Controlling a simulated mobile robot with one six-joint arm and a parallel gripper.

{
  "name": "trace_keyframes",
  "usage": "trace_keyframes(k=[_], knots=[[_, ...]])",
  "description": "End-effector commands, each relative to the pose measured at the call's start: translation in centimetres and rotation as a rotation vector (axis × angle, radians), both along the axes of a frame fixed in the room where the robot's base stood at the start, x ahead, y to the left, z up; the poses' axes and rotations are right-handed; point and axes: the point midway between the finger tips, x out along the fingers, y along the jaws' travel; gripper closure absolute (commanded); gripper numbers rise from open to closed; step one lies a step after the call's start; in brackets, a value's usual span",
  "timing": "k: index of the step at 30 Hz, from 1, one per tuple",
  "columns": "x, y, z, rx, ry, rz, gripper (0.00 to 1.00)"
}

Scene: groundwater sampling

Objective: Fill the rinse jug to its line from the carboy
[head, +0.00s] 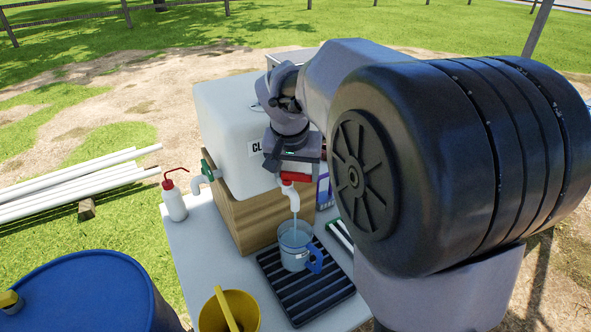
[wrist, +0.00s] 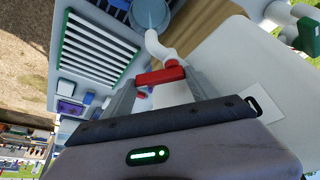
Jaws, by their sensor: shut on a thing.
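The white carboy (head: 225,110) stands on a wooden block, its label partly hidden by my arm. My gripper (head: 291,174) is shut on the red tap handle (wrist: 160,75) above the carboy's white spout (head: 293,199). A thin stream of water runs from the spout into the rinse jug (head: 294,252), a clear jug with a blue handle. The jug stands upright on a black slatted drip tray (head: 312,298) under the spout. Water shows in the jug, but its level against the line is too small to tell. The jug is partly cut off in the wrist view (wrist: 150,12).
A second tap with a green handle (head: 207,169) is at the carboy's left. A wash bottle (head: 173,203), a yellow bucket (head: 244,307) and a blue drum (head: 80,290) are to the left. A green-framed rack (wrist: 95,45) lies beyond the tray. Bare table (head: 195,245) shows left of the block.

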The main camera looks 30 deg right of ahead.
Motion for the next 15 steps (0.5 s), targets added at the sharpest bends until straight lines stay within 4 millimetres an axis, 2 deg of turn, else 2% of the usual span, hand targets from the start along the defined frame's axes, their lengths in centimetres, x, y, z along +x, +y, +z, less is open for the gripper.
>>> trace_keyframes(k=[8,15], knots=[[0.08,-0.23,0.21,0.001,0.001,0.088,0.72],[0.4,-0.52,0.35,0.001,-0.001,0.271,0.72]])
